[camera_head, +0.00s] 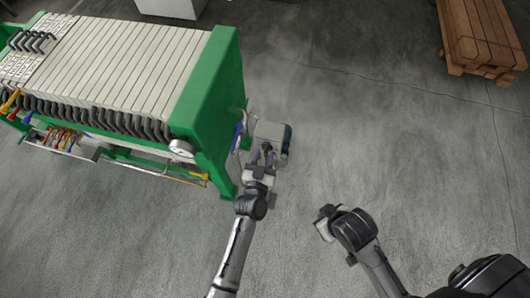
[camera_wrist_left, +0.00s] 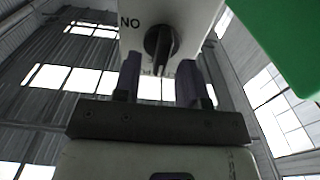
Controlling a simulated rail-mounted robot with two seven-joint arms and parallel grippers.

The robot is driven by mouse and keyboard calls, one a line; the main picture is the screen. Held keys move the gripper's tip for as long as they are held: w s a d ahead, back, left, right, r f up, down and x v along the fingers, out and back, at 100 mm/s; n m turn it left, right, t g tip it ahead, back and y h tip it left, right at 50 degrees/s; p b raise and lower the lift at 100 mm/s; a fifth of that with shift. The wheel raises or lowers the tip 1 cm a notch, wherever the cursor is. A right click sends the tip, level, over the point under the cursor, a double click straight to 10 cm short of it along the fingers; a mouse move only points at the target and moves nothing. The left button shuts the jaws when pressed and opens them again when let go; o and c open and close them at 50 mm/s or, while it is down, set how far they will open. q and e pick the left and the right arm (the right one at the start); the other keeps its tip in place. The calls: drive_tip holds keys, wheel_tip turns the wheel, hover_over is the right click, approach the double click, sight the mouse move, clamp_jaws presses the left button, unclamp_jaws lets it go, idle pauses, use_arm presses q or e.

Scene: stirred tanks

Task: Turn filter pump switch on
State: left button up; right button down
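The filter pump switch is a black rotary knob (camera_wrist_left: 160,44) on a light box (camera_wrist_left: 190,15), with the letters "NO" to its left in the left wrist view. In the head view the grey switch box (camera_head: 272,132) stands beside the green end frame. My left gripper (camera_head: 263,158) is at the near side of this box. In the left wrist view its dark fingers (camera_wrist_left: 159,80) are apart, one on each side of the knob, with visible gaps to it. The knob's face is hidden in the head view. My right gripper (camera_head: 324,222) is away from the box; its fingers are not clear.
The filter press with pale plates (camera_head: 120,55) and a green frame (camera_head: 215,95) fills the upper left. A round gauge (camera_head: 181,148) sits on its near side. Stacked wooden beams (camera_head: 480,35) lie at the upper right. The concrete floor between is clear.

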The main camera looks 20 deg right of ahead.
use_arm(q)
drive_tip(key=shift+w+d, duration=0.35)
drive_tip(key=shift+w, duration=0.1)
clamp_jaws()
